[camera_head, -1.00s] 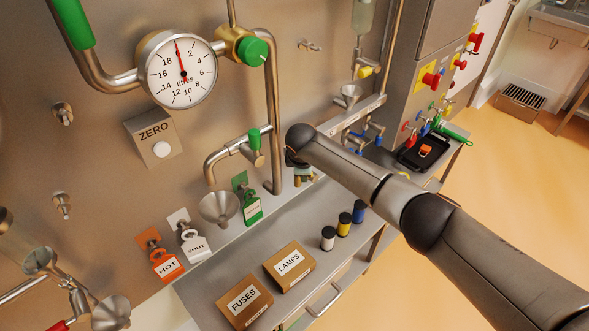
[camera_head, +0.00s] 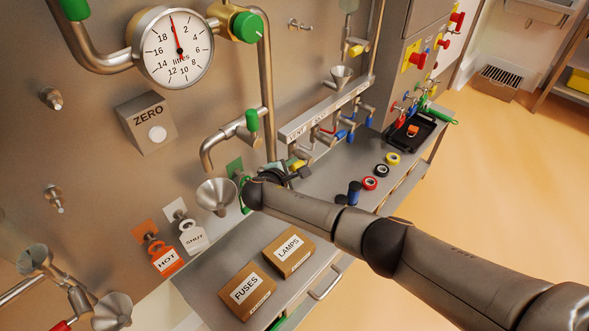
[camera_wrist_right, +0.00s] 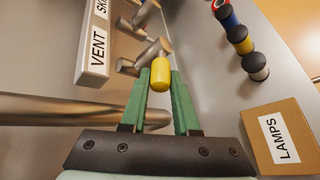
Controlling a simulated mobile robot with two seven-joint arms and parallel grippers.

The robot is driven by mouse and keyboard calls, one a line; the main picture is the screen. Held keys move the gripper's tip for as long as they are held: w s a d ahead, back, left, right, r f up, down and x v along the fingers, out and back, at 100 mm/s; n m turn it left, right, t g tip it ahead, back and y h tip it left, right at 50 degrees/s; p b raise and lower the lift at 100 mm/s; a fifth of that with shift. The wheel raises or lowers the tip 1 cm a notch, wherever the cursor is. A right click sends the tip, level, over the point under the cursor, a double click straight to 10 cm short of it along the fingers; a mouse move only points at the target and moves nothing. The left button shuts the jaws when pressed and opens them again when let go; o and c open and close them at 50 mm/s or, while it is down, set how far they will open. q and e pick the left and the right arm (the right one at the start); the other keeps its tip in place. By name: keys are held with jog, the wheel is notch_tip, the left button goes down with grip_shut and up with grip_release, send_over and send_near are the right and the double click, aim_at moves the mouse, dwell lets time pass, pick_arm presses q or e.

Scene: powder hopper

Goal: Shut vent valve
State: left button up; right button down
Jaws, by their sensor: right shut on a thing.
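The vent valve is the metal tap by the VENT label (camera_wrist_right: 98,48), with a yellow handle (camera_wrist_right: 160,74) that points toward my wrist camera. My right gripper (camera_wrist_right: 160,88) has its green fingers on either side of this handle and is shut on it. In the head view the right gripper (camera_head: 296,165) is at the near end of the labelled valve rail (camera_head: 318,112). The yellow handle is mostly covered there by the gripper. My left gripper is in neither view.
More taps with red and blue handles (camera_head: 341,135) follow along the rail. A steel funnel (camera_head: 217,196) and a green tag hang close left of my wrist. The LAMPS box (camera_head: 289,251) and FUSES box (camera_head: 247,290) stand on the shelf below. Tape rolls (camera_head: 369,183) lie beyond my arm.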

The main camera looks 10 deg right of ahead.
jog(key=shift+s+a+f+t+h+b, duration=0.15)
jog(key=shift+f+t+h+b, duration=0.35)
jog(key=shift+f+b, duration=0.45)
jog(key=shift+t+h+b, duration=0.4)
jog(key=shift+b, duration=0.4)
jog(key=shift+f+n+b, duration=0.1)
jog(key=shift+n+b, duration=0.2)
jog(key=shift+b, duration=0.1)
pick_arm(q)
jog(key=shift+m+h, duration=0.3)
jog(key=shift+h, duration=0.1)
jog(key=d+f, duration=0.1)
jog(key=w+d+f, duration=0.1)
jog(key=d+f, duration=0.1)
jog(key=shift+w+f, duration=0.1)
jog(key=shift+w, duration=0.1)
pick_arm(e)
jog(key=shift+t, duration=0.3)
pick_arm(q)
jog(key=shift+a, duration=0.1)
pick_arm(e)
jog(key=c, duration=0.7)
grip_release()
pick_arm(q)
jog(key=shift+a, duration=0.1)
pick_arm(e)
jog(key=shift+o, duration=0.2)
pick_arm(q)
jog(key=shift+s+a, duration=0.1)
